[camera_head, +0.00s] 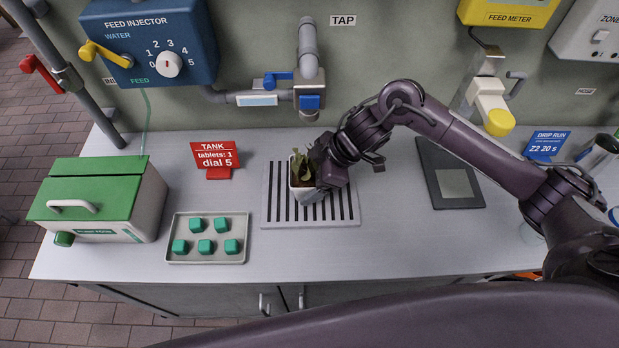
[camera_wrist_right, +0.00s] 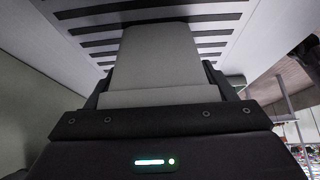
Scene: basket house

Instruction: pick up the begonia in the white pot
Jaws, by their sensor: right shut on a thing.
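The begonia (camera_head: 299,166), with green and brownish leaves, grows in a small white pot (camera_head: 304,194). The pot is upright over the slatted drain grid (camera_head: 345,215) below the tap (camera_head: 308,75). My right gripper (camera_head: 319,172) reaches in from the right and is shut on the pot. In the right wrist view the pot (camera_wrist_right: 158,55) fills the space between the fingers, with the dark slats beyond it. I cannot tell whether the pot touches the grid. My left gripper is not in view.
A tray (camera_head: 207,258) with several teal tablets lies left of the grid, near a green-lidded box (camera_head: 90,190). A red tank sign (camera_head: 215,157) stands behind the tray. A dark plate (camera_head: 440,165) lies to the right. The counter's front strip is clear.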

